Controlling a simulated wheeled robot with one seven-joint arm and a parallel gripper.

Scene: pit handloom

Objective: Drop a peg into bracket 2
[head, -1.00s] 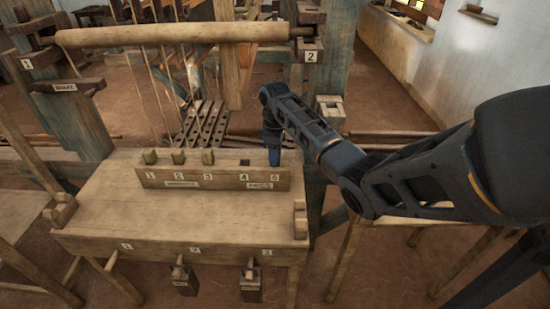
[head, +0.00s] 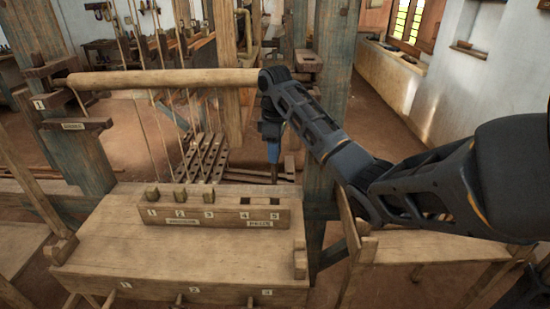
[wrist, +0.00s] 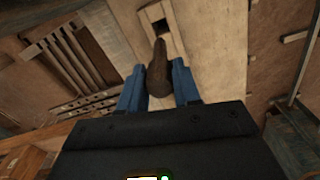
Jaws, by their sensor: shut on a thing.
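My gripper (head: 272,142) has blue fingers shut on a dark brown peg (head: 273,172), which hangs below them above the back right end of the bench. The wrist view shows the peg (wrist: 158,70) between the blue fingers, with a square hole in pale wood beyond its tip. Bracket 2 (head: 309,61) is on the right post, at the right end of the round beam (head: 160,82). My arm covers part of it, and its number label does not show. The peg is left of the bracket and lower in the picture.
A peg rack (head: 215,213) on the bench holds pegs in holes 1, 2 and 3; holes 4 and 5 are empty. Bracket 1 (head: 50,101) is on the left post. The right blue-grey post (head: 332,110) stands close beside my arm. The bench top (head: 180,250) is clear in front.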

